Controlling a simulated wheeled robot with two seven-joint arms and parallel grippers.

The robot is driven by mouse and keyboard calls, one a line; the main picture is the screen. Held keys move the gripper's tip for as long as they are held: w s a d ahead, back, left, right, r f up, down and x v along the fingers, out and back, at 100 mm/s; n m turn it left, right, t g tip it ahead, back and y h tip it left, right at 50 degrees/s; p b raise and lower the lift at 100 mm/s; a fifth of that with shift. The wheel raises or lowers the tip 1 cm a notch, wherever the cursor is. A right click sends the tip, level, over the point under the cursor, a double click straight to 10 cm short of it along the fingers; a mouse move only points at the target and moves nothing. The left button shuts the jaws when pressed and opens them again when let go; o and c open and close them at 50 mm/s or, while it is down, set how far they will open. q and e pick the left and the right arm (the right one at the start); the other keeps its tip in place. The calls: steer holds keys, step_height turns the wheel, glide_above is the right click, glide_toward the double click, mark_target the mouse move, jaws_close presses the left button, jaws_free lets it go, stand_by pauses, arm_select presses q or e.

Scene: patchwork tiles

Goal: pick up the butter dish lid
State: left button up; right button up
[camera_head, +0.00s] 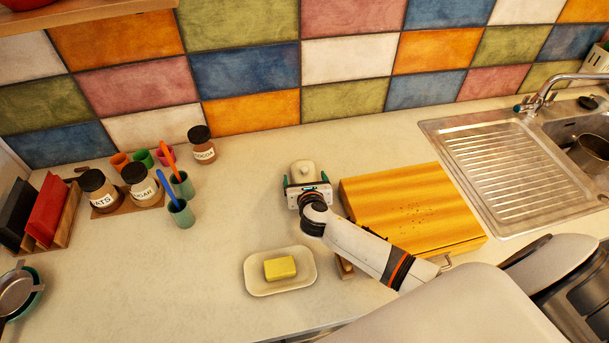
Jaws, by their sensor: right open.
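The butter dish lid (303,171) is a cream cover with a small knob, standing on the counter just beyond my right gripper. My right gripper (308,183) is at the near side of the lid, open, with its fingers to either side of the lid's near part. Part of the lid is hidden behind the gripper, and I cannot tell if they touch. The butter dish (253,283) lies uncovered nearer the front edge, with a yellow block of butter (280,268) on it. My left gripper is not in view.
A wooden board (410,205) lies close to the right of my gripper. The sink drainer (505,165) is farther right. Jars (98,190), cups with toothbrushes (181,213) and a cocoa jar (202,148) stand at left. The counter between the cups and the lid is clear.

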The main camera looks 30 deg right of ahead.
steer(key=shift+c, duration=0.3)
steer(key=c, duration=1.2)
